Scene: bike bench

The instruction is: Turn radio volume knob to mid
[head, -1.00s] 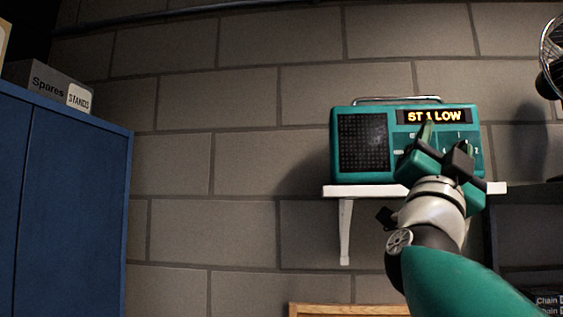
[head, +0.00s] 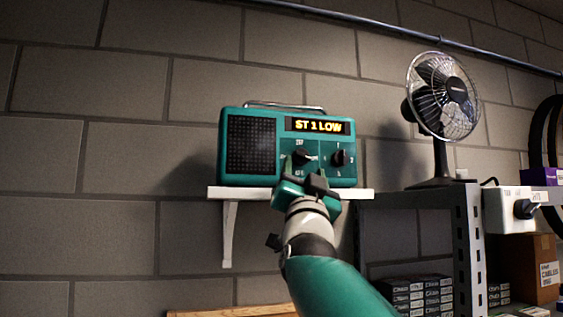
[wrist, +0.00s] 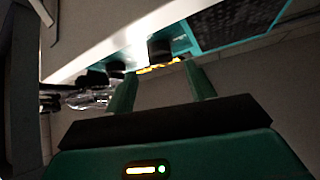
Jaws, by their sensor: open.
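The teal radio (head: 252,148) stands on a white wall shelf. Contact cannot be told.
The white shelf (head: 222,193) lies close beneath the radio, near my gripper. A desk fan (head: 442,105) stands at right on a grey metal rack (head: 467,225). A white box with a black knob (head: 508,208) is further right. The wall left of the radio is clear.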

